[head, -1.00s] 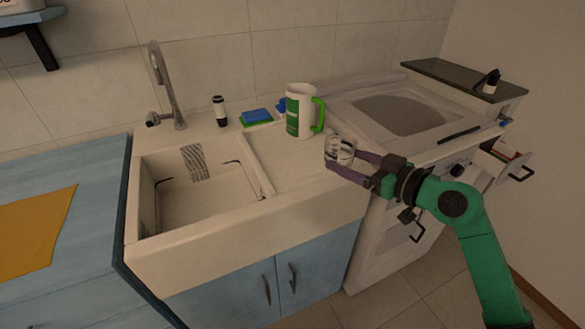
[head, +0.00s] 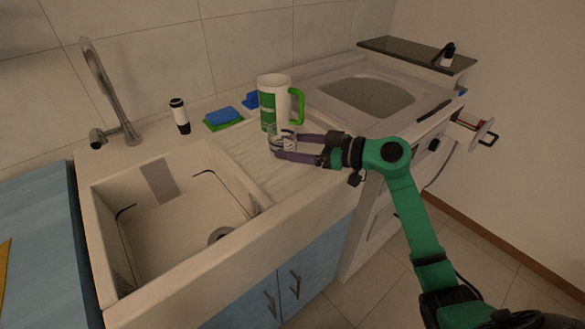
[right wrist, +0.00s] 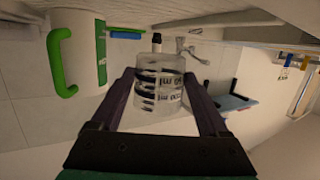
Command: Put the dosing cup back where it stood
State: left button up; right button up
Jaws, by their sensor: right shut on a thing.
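The dosing cup (head: 281,141) is small and clear with dark markings. My right gripper (head: 284,147) is shut on it, with the fingers on either side. In the head view it is at the drainboard, just in front of the white and green mug (head: 272,98); I cannot tell whether it touches the surface. In the right wrist view the cup (right wrist: 159,84) sits between the fingers (right wrist: 160,92), and the picture appears upside down. The mug (right wrist: 88,45) with its green handle is to the left there. My left gripper is not in view.
The sink basin (head: 165,215) opens left of the drainboard (head: 248,160). Behind stand a black and white bottle (head: 180,115), a blue and green sponge (head: 223,117) and a faucet (head: 105,90). The stove (head: 370,97) is to the right. Part of the drainboard is bare.

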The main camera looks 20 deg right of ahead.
aim_at(297, 176)
notch_tip(297, 176, down, 6)
jog(key=shift+s+d+r+b, duration=0.1)
jog(key=shift+r+b, duration=0.05)
jog(key=shift+b, duration=0.25)
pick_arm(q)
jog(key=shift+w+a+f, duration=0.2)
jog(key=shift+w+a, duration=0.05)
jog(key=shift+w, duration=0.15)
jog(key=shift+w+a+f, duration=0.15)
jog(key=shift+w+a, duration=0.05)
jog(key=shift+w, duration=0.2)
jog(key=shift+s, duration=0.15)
pick_arm(e)
jog(key=o, duration=1.4)
jog(key=shift+s+d, duration=0.15)
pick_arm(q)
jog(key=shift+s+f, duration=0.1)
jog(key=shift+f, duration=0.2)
pick_arm(e)
jog(key=v, duration=1.1)
jog(key=shift+s+d+r, duration=0.1)
jog(key=shift+s+d, duration=0.05)
jog(key=shift+d, duration=0.05)
